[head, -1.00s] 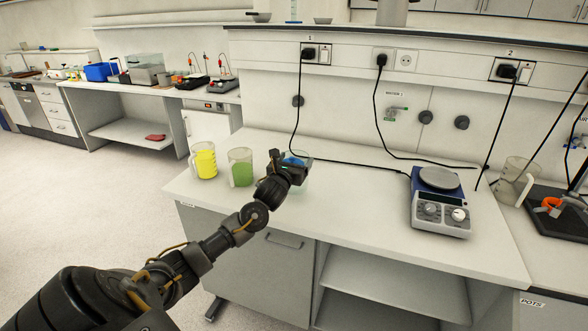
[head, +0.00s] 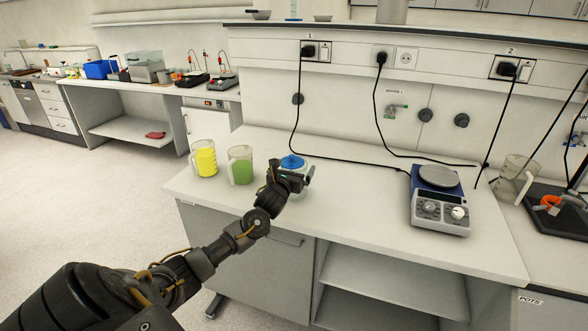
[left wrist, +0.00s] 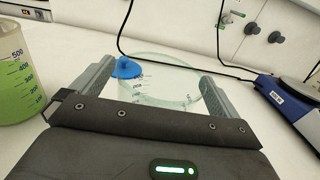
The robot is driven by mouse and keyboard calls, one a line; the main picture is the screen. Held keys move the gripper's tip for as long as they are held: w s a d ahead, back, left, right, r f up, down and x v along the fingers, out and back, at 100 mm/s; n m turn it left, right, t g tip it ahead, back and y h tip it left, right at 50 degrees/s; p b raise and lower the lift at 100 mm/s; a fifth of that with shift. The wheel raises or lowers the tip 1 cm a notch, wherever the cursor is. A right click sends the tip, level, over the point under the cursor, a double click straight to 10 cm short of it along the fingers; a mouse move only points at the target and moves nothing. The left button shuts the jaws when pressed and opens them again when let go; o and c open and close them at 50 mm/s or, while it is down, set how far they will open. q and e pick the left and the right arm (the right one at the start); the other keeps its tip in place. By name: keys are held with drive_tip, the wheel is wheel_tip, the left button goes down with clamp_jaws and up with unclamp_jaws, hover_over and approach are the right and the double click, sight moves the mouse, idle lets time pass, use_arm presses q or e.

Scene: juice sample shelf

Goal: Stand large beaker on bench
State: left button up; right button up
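The large clear glass beaker (left wrist: 165,85) is between the two fingers of my left gripper (left wrist: 155,68) in the left wrist view. The fingers lie against its sides, and I read them as shut on it. In the head view my left gripper (head: 306,176) is low over the white bench (head: 360,215) and covers much of the beaker. The beaker looks upright; its base is hidden, so I cannot tell whether it touches the bench. My right gripper is not in view.
A yellow-filled beaker (head: 204,160) and a green-filled beaker (head: 240,166) stand left of my gripper. A blue cap (head: 291,161) shows behind it. A hotplate stirrer (head: 439,200) and another clear beaker (head: 512,178) are at the right. Black cables cross the bench's back.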

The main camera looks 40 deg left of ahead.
use_arm(q)
drive_tip(key=shift+r, duration=0.3)
drive_tip(key=b+v, duration=0.2)
drive_tip(key=v, duration=1)
drive_tip(key=shift+f, duration=0.1)
